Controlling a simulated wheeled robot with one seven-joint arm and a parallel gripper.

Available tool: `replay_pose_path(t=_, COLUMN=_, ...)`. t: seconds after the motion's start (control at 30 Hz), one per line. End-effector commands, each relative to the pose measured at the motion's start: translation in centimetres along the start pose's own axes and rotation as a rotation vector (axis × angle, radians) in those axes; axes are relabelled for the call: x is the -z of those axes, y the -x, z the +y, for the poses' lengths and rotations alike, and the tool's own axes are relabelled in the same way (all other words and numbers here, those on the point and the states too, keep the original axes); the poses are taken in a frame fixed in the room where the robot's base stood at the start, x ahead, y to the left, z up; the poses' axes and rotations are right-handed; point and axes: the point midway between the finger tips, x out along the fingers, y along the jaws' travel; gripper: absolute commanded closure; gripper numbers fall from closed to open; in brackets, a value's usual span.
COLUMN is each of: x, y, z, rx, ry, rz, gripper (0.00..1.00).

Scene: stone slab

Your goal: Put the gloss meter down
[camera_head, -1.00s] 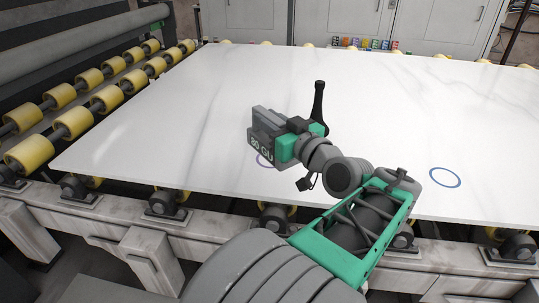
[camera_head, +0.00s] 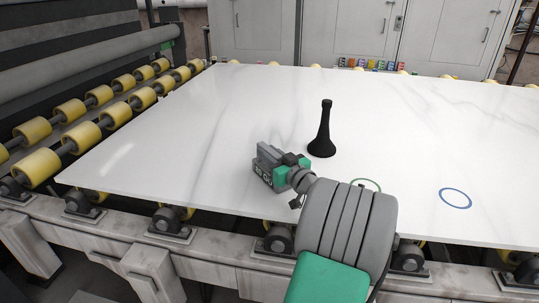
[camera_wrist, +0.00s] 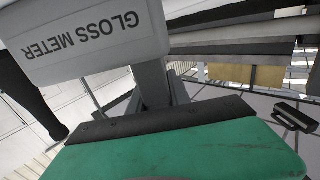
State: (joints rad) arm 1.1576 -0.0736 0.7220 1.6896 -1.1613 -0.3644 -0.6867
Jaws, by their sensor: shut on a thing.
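The gloss meter (camera_head: 267,162) is a grey box with dark lettering on its side. My gripper (camera_head: 283,169) is shut on it, over the front part of the white slab (camera_head: 190,130). I cannot tell whether the meter touches the slab. In the wrist view the meter (camera_wrist: 95,38) fills the upper left, with "GLOSS METER" lettered on its pale face. My gripper's fingers (camera_wrist: 160,88) meet its edge there. Its underside is hidden.
A black tapered stand-like object (camera_head: 324,135) stands upright on the slab just behind my gripper. A blue ring (camera_head: 455,198) and a partly hidden green ring (camera_head: 368,183) mark the slab at right. Yellow rollers (camera_head: 83,116) line the left. The slab's left part is clear.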

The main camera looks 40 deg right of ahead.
Motion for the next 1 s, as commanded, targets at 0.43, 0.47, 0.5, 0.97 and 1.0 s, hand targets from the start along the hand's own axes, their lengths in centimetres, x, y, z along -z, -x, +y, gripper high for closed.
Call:
replay_pose_path(t=0.43, x=-0.1, y=0.0, z=0.0, rx=-0.001, ry=0.002, rz=0.001, gripper=0.66)
replay_pose_path(t=0.47, x=-0.1, y=0.0, z=0.0, rx=-0.001, ry=0.002, rz=0.001, gripper=0.63)
replay_pose_path(t=0.5, x=-0.1, y=0.0, z=0.0, rx=-0.001, ry=0.002, rz=0.001, gripper=0.6)
replay_pose_path(t=0.97, x=0.2, y=1.2, z=0.2, rx=-0.005, ry=0.002, rz=0.001, gripper=0.55)
replay_pose_path(t=1.0, x=0.2, y=2.0, z=0.2, rx=-0.006, ry=0.002, rz=0.001, gripper=0.55)
